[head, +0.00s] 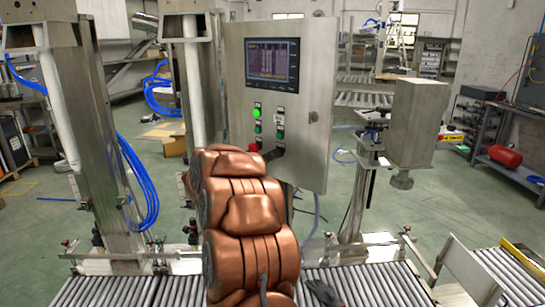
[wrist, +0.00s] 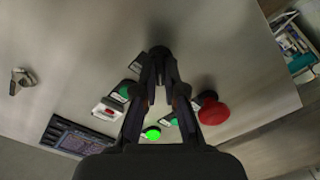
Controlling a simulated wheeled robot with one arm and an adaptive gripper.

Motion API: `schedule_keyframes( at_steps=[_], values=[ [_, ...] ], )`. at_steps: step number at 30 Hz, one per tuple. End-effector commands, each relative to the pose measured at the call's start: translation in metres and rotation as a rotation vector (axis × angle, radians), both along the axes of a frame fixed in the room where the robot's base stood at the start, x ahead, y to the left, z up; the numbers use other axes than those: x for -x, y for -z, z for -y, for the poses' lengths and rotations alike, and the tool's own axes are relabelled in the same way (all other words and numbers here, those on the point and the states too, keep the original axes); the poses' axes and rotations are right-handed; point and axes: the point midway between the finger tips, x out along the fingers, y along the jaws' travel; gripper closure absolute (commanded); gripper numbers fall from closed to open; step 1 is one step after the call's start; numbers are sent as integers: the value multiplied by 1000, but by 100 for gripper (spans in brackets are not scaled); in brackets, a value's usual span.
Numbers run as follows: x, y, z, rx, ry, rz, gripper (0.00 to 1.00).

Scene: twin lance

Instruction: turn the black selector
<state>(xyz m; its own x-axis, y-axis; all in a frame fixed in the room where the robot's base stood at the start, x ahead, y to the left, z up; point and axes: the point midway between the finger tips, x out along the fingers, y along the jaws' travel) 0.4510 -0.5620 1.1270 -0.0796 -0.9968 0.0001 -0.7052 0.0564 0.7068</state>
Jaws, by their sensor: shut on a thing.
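The control cabinet (head: 312,95) carries a screen and two columns of buttons below it. My gripper (head: 275,152) reaches its lower button row in the head view, at the end of my copper-coloured arm. In the wrist view my gripper (wrist: 160,72) has its two dark fingers drawn together at the tips on the black selector (wrist: 158,51). Only part of the selector shows past the fingertips, and its turn angle cannot be told. In the head view the arm and gripper hide it.
A red mushroom button (wrist: 213,111) sits close beside the right finger. A lit green button (wrist: 152,133) and a white-and-red switch (wrist: 107,108) are nearby. Roller conveyors (head: 365,285) run below the cabinet. A steel post unit (head: 415,120) stands at right.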

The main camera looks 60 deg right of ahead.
Motion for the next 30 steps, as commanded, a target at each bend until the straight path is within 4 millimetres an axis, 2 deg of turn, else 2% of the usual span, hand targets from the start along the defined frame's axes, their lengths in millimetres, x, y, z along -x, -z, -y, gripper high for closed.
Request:
schedule_keyframes(
  at_steps=[11,30],
  values=[
    [-1,0,-1,7,-3,88,100],
    [0,2,-1,49,-3,650,100]
  ],
)
